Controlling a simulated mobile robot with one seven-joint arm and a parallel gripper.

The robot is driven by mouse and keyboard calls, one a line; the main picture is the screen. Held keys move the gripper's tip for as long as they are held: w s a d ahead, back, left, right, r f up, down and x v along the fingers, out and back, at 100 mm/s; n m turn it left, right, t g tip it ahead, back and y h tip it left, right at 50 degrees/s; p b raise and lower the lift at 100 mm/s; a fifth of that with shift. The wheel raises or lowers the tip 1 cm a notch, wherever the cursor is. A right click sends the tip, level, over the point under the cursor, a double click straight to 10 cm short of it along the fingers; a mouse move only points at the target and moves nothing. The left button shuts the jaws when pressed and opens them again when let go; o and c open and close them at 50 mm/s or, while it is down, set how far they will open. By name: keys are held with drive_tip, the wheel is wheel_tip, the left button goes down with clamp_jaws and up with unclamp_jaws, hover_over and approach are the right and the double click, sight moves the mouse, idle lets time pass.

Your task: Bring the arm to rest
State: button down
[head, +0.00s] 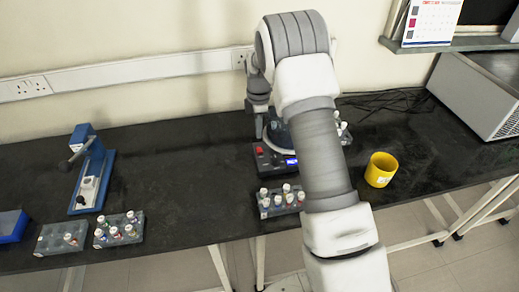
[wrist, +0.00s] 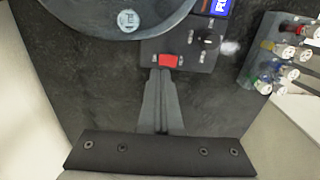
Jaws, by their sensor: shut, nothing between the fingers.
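My gripper (wrist: 161,76) shows in the wrist view with its two fingers together and nothing between them. Its tips appear over the front of a dark device, just below a red switch (wrist: 168,60). In the head view my arm reaches forward over the bench and bends down at the back. The fingertips cannot be made out there. The dark device (head: 268,160) with a red switch and a blue display stands under the arm, which partly hides it.
A rack of white-capped vials (head: 281,200) stands before the device. A yellow cup (head: 381,169) is to the right. The black bench (head: 180,160) is clear mid-left.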

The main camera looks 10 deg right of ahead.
drive_tip(key=s+r+m+t, duration=0.1)
drive_tip(key=s+r+m, duration=0.4)
drive_tip(key=r, duration=0.5)
drive_tip(key=s+r+m+t, duration=0.2)
drive_tip(key=s+r+m, duration=0.1)
drive_tip(key=s+r, duration=0.65)
drive_tip(key=s+r+m+t, duration=0.1)
drive_tip(key=s+m, duration=0.4)
drive_tip(key=s, duration=0.5)
drive_tip(key=s+r+m+t, duration=0.1)
drive_tip(key=s+r+m, duration=0.3)
drive_tip(key=s, duration=0.7)
drive_tip(key=shift+r+m+t, duration=0.2)
drive_tip(key=shift+m+t, duration=0.1)
drive_tip(key=shift+m, duration=0.2)
